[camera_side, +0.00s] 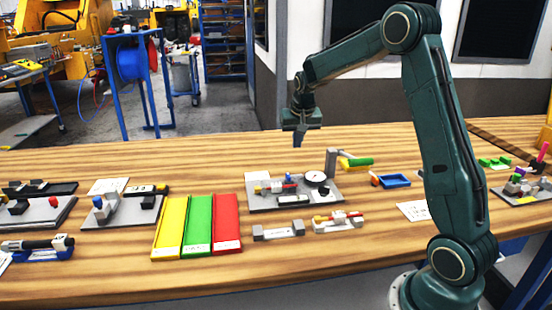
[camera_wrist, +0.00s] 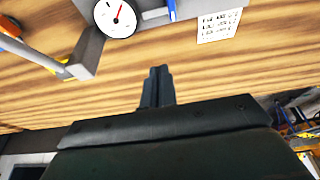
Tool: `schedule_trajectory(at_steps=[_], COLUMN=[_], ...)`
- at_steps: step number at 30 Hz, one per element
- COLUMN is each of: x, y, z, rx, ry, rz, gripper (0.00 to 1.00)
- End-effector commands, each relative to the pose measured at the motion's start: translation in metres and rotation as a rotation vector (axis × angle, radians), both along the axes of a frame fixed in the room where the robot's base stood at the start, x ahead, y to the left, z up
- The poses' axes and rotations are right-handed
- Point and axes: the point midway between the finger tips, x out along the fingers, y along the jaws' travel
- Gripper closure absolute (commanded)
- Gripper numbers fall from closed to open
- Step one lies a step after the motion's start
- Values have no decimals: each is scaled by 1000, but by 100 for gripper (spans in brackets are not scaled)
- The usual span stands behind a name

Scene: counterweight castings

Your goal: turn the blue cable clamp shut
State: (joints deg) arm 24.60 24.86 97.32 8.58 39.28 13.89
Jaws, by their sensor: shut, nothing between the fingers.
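A small blue part (camera_side: 290,177), perhaps the blue cable clamp, stands among fittings on the grey fixture plate (camera_side: 262,208), left of the round white dial (camera_side: 316,178). It is too small to tell how it is turned. In the wrist view a blue piece (camera_wrist: 172,9) shows at the top edge, right of the dial (camera_wrist: 115,17); it is cut off by the frame. My gripper (camera_side: 298,141) hangs above the back of the plate, apart from it, fingers down. In the wrist view its fingers (camera_wrist: 158,74) are together and empty over bare wood.
A grey post (camera_side: 331,162) with a green-and-yellow handle (camera_side: 357,163) rises at the plate's back right. A blue tray (camera_side: 394,180) lies farther right. Yellow, green and red bins (camera_side: 198,250) lie to the left. Small castings (camera_side: 279,231) sit in front. Bare wood lies behind the plate.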

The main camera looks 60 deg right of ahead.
Motion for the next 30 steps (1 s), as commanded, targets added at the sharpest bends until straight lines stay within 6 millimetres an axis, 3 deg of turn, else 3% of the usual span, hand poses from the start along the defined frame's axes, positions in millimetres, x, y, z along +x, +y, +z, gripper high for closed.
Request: schedule_trajectory(at_steps=[24,30], x=[22,10], y=[-22,-10], z=[-92,-89], rx=[2,1], ry=[3,2], rz=[0,1], gripper=[100,100])
